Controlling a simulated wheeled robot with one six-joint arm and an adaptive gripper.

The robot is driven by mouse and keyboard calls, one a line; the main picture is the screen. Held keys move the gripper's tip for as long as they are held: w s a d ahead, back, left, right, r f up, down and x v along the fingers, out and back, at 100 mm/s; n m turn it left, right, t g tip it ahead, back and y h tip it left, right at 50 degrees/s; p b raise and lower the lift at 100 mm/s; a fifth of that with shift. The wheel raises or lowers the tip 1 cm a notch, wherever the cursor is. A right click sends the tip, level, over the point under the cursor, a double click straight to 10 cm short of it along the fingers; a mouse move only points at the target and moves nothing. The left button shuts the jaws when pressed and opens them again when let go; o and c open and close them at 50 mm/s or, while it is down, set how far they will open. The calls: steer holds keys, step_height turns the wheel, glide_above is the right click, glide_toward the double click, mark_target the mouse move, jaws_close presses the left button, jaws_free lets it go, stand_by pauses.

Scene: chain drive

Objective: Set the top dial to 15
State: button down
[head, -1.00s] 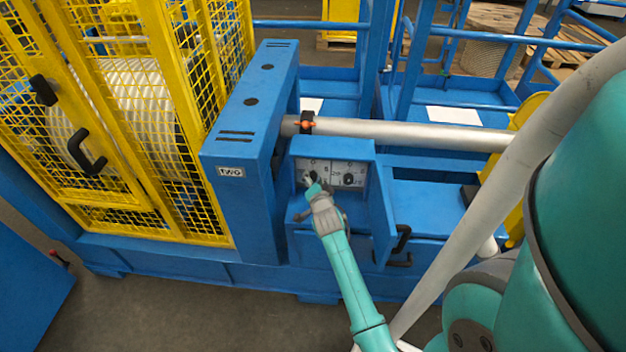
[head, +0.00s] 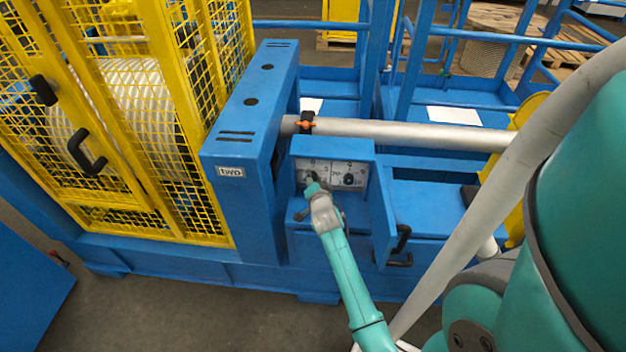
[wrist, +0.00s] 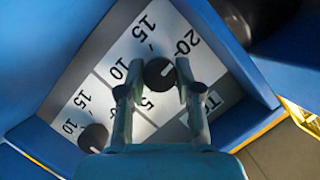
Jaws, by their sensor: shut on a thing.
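A white dial panel (head: 331,168) sits in a recessed blue box on the machine, with two black knobs. My gripper (head: 314,187) is at the left knob in the head view and partly hides it. In the wrist view, my gripper's fingers (wrist: 158,84) are shut on either side of one round black knob (wrist: 158,70). Numbers 5, 10, 15 and 20 are printed around it. A short white mark on the knob points toward the upper right, roughly toward the 20; its exact reading is unclear. The other knob (wrist: 93,137) is free at lower left.
Blue walls (wrist: 245,60) close in around the panel. A grey tube (head: 410,131) runs across above the box. A blue panel with black handles (head: 403,238) stands to its right, and a yellow mesh guard (head: 190,120) to the left.

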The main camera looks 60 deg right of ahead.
steer(key=n+g, duration=0.1)
steer(key=n, duration=0.1)
steer(key=shift+w+n+g, duration=0.1)
steer(key=shift+n+g, duration=0.2)
steer(key=shift+a+n+g+h, duration=0.1)
steer(key=shift+n+g+h, duration=0.3)
steer(key=shift+n+g, duration=0.65)
steer(key=n+g+h, duration=0.1)
steer(key=n+g, duration=0.1)
steer(key=n, duration=0.2)
steer(key=shift+w, duration=0.1)
steer(key=c, duration=0.8)
jaws_free()
steer(key=v, duration=1.2)
steer(key=shift+w, duration=0.1)
